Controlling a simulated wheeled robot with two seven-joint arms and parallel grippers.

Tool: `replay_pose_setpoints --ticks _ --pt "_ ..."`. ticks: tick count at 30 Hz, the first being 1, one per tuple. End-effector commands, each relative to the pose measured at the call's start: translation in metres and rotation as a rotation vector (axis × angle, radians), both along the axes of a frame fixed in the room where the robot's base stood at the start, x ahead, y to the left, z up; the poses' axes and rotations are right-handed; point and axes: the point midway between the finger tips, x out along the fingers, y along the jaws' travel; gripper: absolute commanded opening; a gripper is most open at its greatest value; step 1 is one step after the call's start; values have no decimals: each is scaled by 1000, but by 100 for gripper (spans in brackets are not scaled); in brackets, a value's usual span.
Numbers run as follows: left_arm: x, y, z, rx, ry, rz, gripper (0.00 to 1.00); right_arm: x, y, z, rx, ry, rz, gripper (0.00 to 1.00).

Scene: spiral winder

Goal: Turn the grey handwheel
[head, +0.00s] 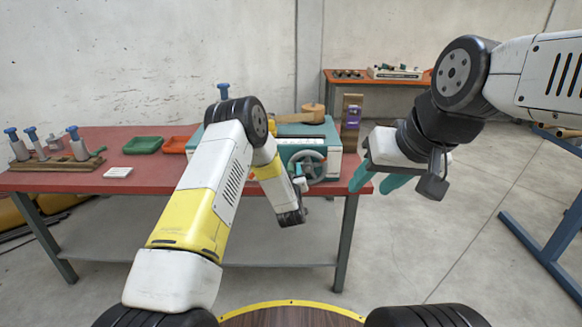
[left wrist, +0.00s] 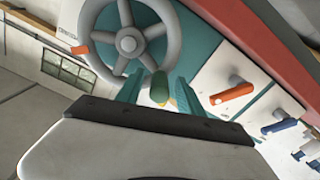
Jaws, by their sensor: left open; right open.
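The grey handwheel (head: 311,165) is on the front of the teal-and-white machine (head: 327,146), at the right end of the red table. It fills the upper left of the left wrist view (left wrist: 127,43), with a dark green handle (left wrist: 159,86) at its lower rim. My left gripper (head: 300,184) is at the wheel's lower left. In the left wrist view its teal fingers (left wrist: 157,90) are open, one on each side of the green handle; I cannot tell whether they touch it. My right gripper (head: 376,178) is open and empty, right of the machine and apart from the wheel.
An orange lever (left wrist: 231,93) and a blue lever (left wrist: 278,127) stick out beside the wheel. The red table (head: 120,184) holds a green tray (head: 142,145) and a wooden rack (head: 65,163) with blue-topped parts. A blue-framed bench (head: 550,250) stands right; floor between is clear.

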Motion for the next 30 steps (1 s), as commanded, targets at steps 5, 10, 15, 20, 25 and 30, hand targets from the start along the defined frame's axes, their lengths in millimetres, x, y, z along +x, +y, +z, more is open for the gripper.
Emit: replay_pose_setpoints --ticks 5,10,15,20,25,30 --pt "0 0 0 0 0 0 40 0 0 0 0 0 0 44" --pt "0 0 0 0 0 0 7 0 0 0 0 0 0 44" --pt "0 0 0 0 0 0 0 0 0 0 0 0 0 44" --pt "0 0 0 0 0 0 0 0 0 0 0 0 0 44" --pt "0 0 0 0 0 0 0 0 0 0 0 0 0 44" --pt "0 0 0 0 0 0 0 0 0 0 0 0 0 44"
